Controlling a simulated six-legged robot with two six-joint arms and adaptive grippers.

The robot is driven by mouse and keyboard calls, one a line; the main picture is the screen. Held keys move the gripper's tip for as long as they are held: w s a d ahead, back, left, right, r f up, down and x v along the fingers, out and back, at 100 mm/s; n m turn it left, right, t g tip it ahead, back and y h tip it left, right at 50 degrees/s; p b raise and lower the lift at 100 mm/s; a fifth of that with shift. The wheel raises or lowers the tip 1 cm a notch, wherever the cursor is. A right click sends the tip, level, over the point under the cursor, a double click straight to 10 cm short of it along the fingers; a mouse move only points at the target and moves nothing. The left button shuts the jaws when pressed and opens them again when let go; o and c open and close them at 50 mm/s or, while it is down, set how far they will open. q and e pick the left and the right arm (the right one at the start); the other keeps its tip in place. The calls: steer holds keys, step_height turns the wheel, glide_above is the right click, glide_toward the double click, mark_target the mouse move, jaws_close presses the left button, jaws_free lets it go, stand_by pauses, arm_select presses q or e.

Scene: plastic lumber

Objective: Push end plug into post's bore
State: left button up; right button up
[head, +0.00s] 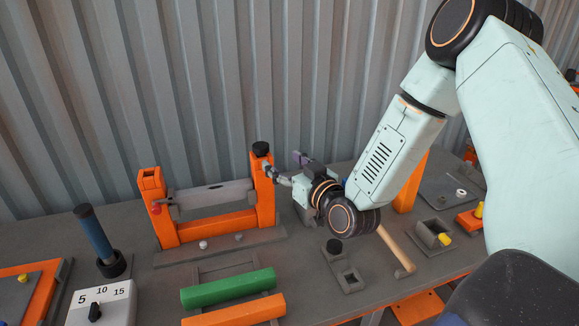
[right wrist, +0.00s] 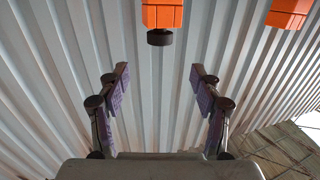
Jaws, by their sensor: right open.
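The frame has two orange posts. A black end plug (head: 261,149) sits on top of the right post (head: 263,193), its cap standing above the post; how deep it goes cannot be seen. In the right wrist view the plug (right wrist: 160,38) and the end of its post (right wrist: 162,14) appear inverted. The left post (head: 152,183) has an uncapped, hollow-looking top. My right gripper (head: 286,168) is beside the right post, on its right. In its wrist view the gripper (right wrist: 160,85) is open, with nothing between its purple pads. My left gripper is out of view.
A grey roller (head: 215,194) spans the posts. In front lie a green bar (head: 228,288) and an orange bar (head: 234,311). A dial box (head: 101,304) and a blue-handled tool (head: 95,236) stand left. A black piece (head: 334,246) stands near a mallet (head: 396,250). A corrugated wall is behind.

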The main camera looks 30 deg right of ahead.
steer(key=shift+s, duration=0.95)
